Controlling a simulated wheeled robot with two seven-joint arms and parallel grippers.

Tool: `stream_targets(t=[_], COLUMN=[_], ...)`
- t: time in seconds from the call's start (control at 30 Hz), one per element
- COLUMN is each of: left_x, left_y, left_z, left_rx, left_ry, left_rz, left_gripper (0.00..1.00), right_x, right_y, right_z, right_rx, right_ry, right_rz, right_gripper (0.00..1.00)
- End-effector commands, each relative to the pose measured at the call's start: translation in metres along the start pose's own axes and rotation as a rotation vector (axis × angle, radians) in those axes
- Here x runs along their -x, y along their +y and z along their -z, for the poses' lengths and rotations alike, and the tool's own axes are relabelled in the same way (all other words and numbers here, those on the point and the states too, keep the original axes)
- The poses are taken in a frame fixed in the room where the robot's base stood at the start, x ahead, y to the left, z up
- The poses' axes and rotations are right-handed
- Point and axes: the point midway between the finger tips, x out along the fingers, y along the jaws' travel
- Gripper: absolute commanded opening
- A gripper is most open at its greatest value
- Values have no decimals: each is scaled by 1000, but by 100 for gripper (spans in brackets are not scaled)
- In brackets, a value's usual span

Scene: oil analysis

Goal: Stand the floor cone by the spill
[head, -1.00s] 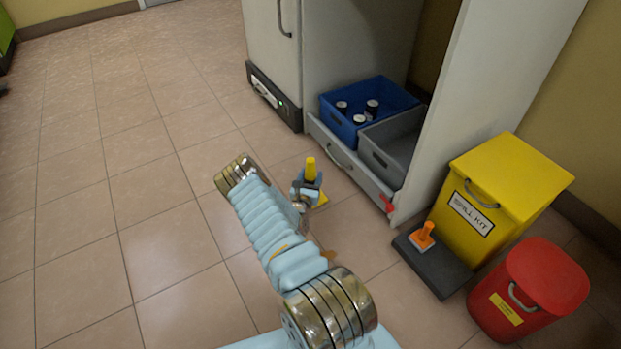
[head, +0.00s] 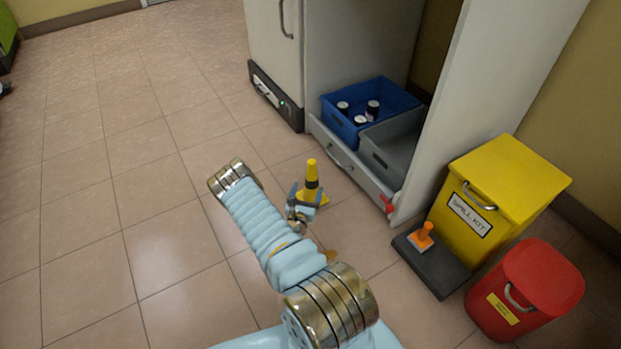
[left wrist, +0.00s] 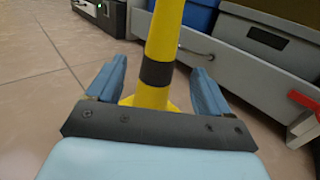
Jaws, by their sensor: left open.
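The floor cone (head: 312,175), yellow with a black band, stands upright on the tiles in front of the cabinet's drawer. My left gripper (head: 308,196) is low at the near side of the cone. In the left wrist view the cone (left wrist: 165,40) rises between the two blue fingers (left wrist: 155,88), which are apart with gaps on both sides. A small amber patch (head: 329,255), perhaps the spill, shows on the floor beside my left arm; the arm may hide more of it. My right gripper is not in view.
The open cabinet's pulled-out drawer (head: 345,160) holds a blue crate (head: 338,122) with several cans and a grey bin (head: 378,160). A yellow spill kit box (head: 510,180), an orange-handled tool (head: 423,238) on a dark mat and a red bin (head: 545,285) stand right. Floor at left is clear.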

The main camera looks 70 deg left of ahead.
Motion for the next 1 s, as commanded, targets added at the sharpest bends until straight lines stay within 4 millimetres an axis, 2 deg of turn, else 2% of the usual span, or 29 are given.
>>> stream_targets(t=[0.1,0.3,1.0], left_x=[25,48,50], left_y=[0,0,0], left_z=[-2,0,0], left_rx=[2,1,0], left_ry=[2,2,0], left_rz=[-1,0,0], left_gripper=[80,80,80], right_x=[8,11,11], right_y=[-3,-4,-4], right_z=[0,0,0], right_rx=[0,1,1], right_ry=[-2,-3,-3], right_rz=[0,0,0], right_gripper=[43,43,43])
